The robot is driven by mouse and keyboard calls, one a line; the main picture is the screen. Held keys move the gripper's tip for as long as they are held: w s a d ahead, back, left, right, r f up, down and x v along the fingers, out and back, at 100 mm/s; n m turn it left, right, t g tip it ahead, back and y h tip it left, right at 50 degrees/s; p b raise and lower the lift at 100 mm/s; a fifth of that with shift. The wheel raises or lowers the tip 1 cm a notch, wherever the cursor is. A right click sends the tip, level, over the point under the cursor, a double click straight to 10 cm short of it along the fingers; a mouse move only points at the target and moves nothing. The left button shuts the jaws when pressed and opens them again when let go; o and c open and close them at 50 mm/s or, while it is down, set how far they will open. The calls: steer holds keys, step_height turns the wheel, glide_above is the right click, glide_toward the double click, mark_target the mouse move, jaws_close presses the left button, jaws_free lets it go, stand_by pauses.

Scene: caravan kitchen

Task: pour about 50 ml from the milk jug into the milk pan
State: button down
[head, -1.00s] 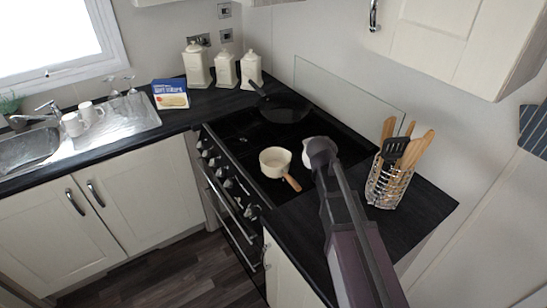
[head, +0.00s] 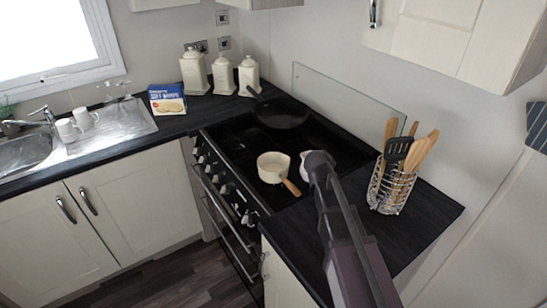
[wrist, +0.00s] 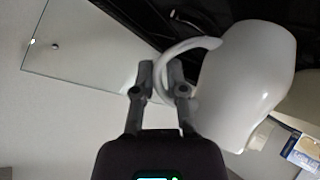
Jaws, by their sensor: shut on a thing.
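The milk pan (head: 268,175), cream with a wooden handle, stands upright on the black hob, its handle pointing to the lower right. The white milk jug (head: 303,168) is just right of the pan in the head view, mostly hidden by my arm. In the wrist view the jug (wrist: 245,80) is large and its curved handle sits between the fingers of my gripper (wrist: 161,76). My gripper is shut on that handle. The milk inside the jug cannot be seen. Jug and pan show a small gap in the head view; the height between them is unclear.
A black frying pan (head: 283,114) lies at the back of the hob, before a glass splashback (head: 335,95). A wire utensil basket (head: 392,188) stands right on the worktop. Three cream canisters (head: 221,76) and a blue box (head: 166,99) are at the back left.

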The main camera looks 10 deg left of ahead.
steer(key=shift+r, duration=0.15)
steer(key=a+r+n+t+h, duration=0.2)
steer(key=a+r+n+h, duration=0.3)
steer(key=a+r, duration=0.3)
steer(key=shift+a+h+p, duration=0.35)
steer(key=shift+a+h, duration=0.1)
steer(key=shift+h, duration=0.25)
steer(key=shift+a+r+n+t, duration=0.2)
steer(key=shift+r+n+t, duration=0.1)
steer(key=shift+n, duration=0.2)
steer(key=shift+a+h, duration=0.15)
steer(key=shift+h, duration=0.15)
steer(key=shift+a+r+n+t+b, duration=0.2)
steer(key=shift+r+n+t+b, duration=0.05)
steer(key=shift+n+t+b, duration=0.05)
steer(key=shift+s+a+r+n+t+h+b, duration=0.1)
steer(key=shift+a+r+n+t+h+b, duration=0.3)
steer(key=shift+a+r+n+t+h, duration=0.25)
stand_by(2.2)
